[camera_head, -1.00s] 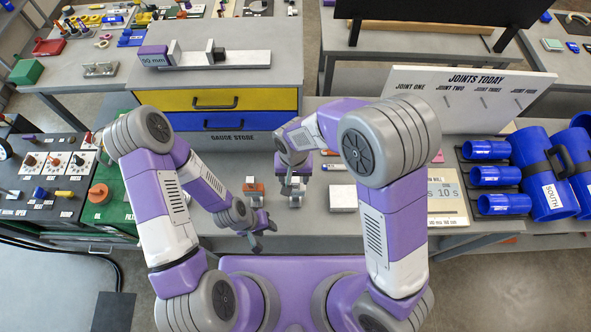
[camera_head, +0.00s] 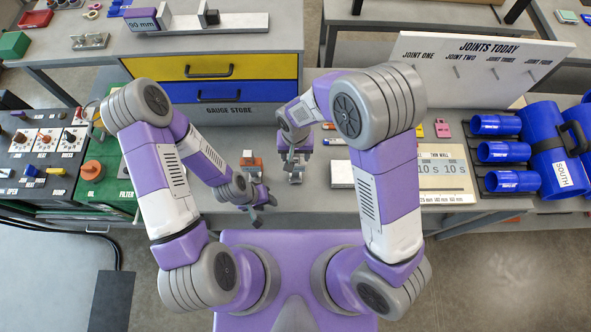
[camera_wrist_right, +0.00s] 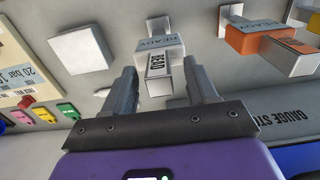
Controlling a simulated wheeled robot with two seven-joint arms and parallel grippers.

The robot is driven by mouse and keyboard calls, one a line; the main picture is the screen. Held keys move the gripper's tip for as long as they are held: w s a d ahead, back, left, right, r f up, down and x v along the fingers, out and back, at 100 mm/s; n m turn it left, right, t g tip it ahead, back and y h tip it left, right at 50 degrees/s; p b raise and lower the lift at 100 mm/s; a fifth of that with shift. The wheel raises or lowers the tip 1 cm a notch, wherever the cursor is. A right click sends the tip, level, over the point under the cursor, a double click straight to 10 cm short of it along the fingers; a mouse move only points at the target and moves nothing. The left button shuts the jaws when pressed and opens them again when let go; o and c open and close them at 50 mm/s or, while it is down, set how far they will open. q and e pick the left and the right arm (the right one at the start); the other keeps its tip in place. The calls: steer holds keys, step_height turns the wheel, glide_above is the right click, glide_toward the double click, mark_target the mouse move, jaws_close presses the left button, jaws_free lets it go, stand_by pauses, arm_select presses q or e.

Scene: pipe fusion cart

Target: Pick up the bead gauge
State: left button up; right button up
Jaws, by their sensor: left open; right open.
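The bead gauge (camera_wrist_right: 158,64), a small grey and white piece with a "BEAD" label, shows in the right wrist view just beyond and between my right fingertips. In the head view it (camera_head: 296,175) is partly hidden under the right gripper. My right gripper (camera_wrist_right: 160,84) is open with one finger to each side of the gauge; I see no contact. It points down over the bench in the head view (camera_head: 294,166). My left gripper (camera_head: 264,203) is open and empty at the bench's front edge, left of the gauge.
An orange and grey piece (camera_wrist_right: 262,42) with a "READY" label stands beside the gauge. A white block (camera_wrist_right: 78,50) lies on its other side. The gauge store drawers (camera_head: 215,92) rise behind. Blue pipes (camera_head: 555,150) lie in a rack to the right.

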steer(key=shift+c, duration=0.4)
jaws_close()
steer(key=shift+r, duration=0.1)
arm_select(q)
step_height(320, 180, up, 4)
steer(key=p, duration=0.4)
steer(key=shift+r, duration=0.1)
arm_select(e)
step_height(320, 180, up, 6)
steer(key=shift+f, duration=0.1)
arm_select(q)
steer(key=shift+r, duration=0.15)
arm_select(e)
step_height(320, 180, up, 4)
steer(key=shift+f, duration=0.25)
steer(key=shift+r, duration=0.35)
